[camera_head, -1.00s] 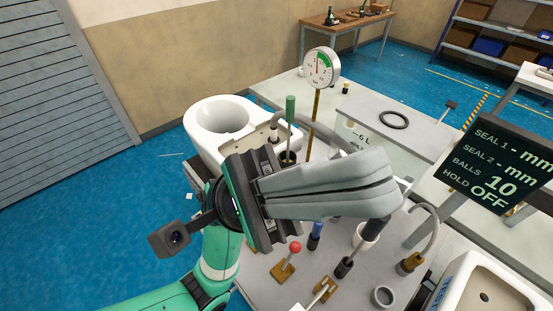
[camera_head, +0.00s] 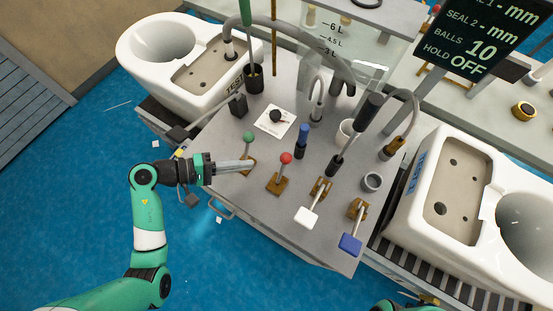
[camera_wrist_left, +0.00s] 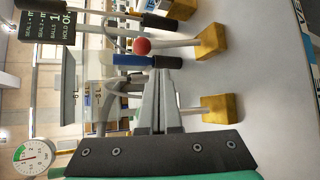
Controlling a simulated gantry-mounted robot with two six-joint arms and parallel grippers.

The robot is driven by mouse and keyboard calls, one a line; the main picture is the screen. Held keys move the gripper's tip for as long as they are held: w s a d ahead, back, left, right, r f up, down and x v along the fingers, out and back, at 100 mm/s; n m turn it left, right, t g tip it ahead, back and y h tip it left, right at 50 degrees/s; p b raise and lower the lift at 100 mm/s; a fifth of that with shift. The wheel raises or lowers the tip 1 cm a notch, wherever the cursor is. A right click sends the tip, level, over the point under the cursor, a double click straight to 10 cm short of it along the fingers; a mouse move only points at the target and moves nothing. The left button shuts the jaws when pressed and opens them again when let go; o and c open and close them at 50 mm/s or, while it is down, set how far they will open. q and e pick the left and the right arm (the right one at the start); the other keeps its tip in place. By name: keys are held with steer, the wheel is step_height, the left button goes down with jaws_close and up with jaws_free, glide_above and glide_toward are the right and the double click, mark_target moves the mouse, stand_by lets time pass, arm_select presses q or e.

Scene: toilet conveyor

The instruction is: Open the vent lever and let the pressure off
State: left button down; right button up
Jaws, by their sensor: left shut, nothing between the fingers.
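Several small levers stand on the grey bench panel, and no label shows which one is the vent lever. One has a green ball (camera_head: 249,137), one a red ball (camera_head: 286,158), one a white handle (camera_head: 306,217) and one a blue handle (camera_head: 350,244). My left gripper (camera_head: 252,164) is shut and empty, its tips beside the green-ball lever's base; I cannot tell whether they touch. In the left wrist view its fingers (camera_wrist_left: 160,95) hide the green ball, while the red ball (camera_wrist_left: 142,46) shows beyond. The pressure gauge (camera_wrist_left: 33,157) shows there too.
A white toilet (camera_head: 170,60) stands at the back left and another (camera_head: 440,190) at the right. Tall handles, a blue-topped post (camera_head: 303,135) and curved hoses crowd the panel (camera_head: 262,210). A dark display (camera_head: 480,40) reads HOLD OFF. Blue floor is open at the left.

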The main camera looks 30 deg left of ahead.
mark_target(282, 169)
arm_select(q)
steer(key=b+x, duration=0.1)
steer(key=x, duration=0.9)
